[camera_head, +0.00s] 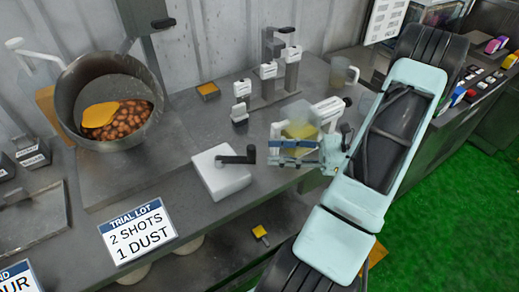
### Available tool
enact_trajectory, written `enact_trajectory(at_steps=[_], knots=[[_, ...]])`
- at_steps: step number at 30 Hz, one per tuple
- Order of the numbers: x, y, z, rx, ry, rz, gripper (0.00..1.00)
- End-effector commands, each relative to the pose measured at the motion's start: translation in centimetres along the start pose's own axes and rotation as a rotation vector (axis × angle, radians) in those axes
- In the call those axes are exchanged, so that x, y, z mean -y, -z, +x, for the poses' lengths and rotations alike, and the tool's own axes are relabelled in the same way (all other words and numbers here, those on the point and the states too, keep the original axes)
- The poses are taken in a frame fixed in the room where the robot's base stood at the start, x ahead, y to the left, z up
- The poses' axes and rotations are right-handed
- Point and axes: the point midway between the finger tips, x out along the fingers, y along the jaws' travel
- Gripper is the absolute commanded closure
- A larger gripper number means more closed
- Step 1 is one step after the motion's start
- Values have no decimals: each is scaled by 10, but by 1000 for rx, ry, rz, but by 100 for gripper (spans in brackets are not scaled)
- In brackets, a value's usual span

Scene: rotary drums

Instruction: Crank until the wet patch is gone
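A grey metal drum (72,92) is tilted open toward me at the left. Brown nut-like pieces (128,124) lie in it, with a flat, glossy yellow-orange patch (100,114) over their left part. A white box (222,182) with a dark crank handle (238,159) stands on the bench, right of the drum. My gripper (272,153) is just right of the crank handle and apart from it. Its two blue fingers point left with a gap between them, and nothing shows held in it. My arm comes in from the lower right.
A translucent vessel with yellow contents (300,130) stands close behind my gripper. Labelled dispensers (268,84) and a clear mug (343,74) stand farther back. A "TRIAL LOT: 2 SHOTS, 1 DUST" card (137,229) is at the bench's front edge.

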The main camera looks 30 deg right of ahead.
Motion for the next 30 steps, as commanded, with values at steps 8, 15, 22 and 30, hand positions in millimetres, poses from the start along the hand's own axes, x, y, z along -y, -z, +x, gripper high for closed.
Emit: enact_trajectory(at_steps=[8, 15, 22, 30], knots=[[0, 0, -42, 0, 1, -1, 64], [0, 0, -49, 1, 1, 0, 64], [-1, -1, -44, -3, -15, 5, 75], [-67, -6, 33, -175, -434, 148, 100]])
